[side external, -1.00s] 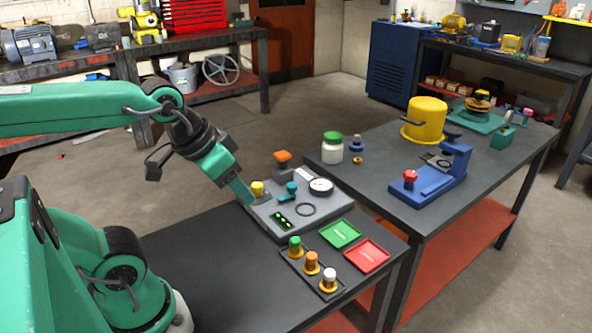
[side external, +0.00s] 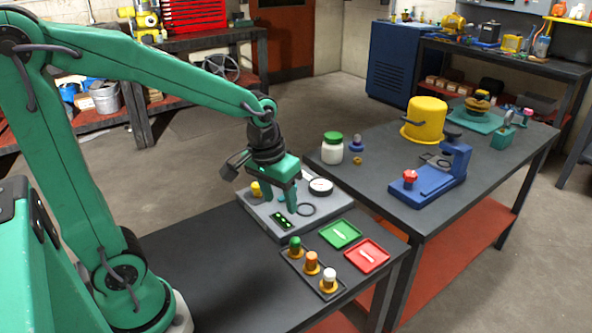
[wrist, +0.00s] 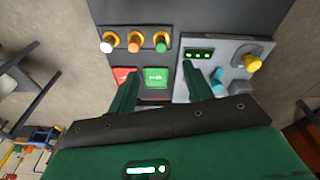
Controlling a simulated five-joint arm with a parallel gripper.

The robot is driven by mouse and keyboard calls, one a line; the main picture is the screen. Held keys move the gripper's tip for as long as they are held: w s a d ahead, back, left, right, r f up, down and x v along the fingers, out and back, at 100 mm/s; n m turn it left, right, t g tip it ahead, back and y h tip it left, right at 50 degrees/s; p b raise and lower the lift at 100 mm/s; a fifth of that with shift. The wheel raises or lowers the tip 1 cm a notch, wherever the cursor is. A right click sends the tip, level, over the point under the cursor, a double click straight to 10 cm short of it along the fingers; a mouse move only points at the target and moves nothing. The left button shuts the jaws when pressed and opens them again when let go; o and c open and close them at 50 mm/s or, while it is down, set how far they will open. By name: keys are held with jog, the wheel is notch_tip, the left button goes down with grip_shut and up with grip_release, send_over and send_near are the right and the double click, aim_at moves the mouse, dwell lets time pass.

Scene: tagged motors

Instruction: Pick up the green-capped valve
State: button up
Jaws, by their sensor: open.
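The green-capped valve (side external: 295,247) stands upright on a brass base at the far end of a dark strip, beside an orange-capped valve (side external: 311,264) and a white-capped valve (side external: 329,281). It also shows in the wrist view (wrist: 161,43), at the right end of the row, beyond my fingertips. My gripper (side external: 287,205) points down over the grey panel (side external: 258,218), behind the green-capped valve in the side view. Its two fingers (wrist: 158,80) are apart with nothing between them.
A green tray (side external: 341,234) and a red tray (side external: 366,255) lie right of the valves. The panel carries a yellow knob (side external: 256,189) and a round gauge (side external: 321,187). A green-lidded jar (side external: 332,148) stands on the adjoining table. The near left tabletop is clear.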

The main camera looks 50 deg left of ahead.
jog(key=n+g, duration=0.2)
send_over(295, 239)
notch_tip(295, 239, down, 9)
jog(key=shift+s+r, duration=0.1)
jog(key=shift+r, duration=0.1)
jog(key=shift+f, duration=3.9)
grip_shut()
jog(key=shift+r, duration=0.15)
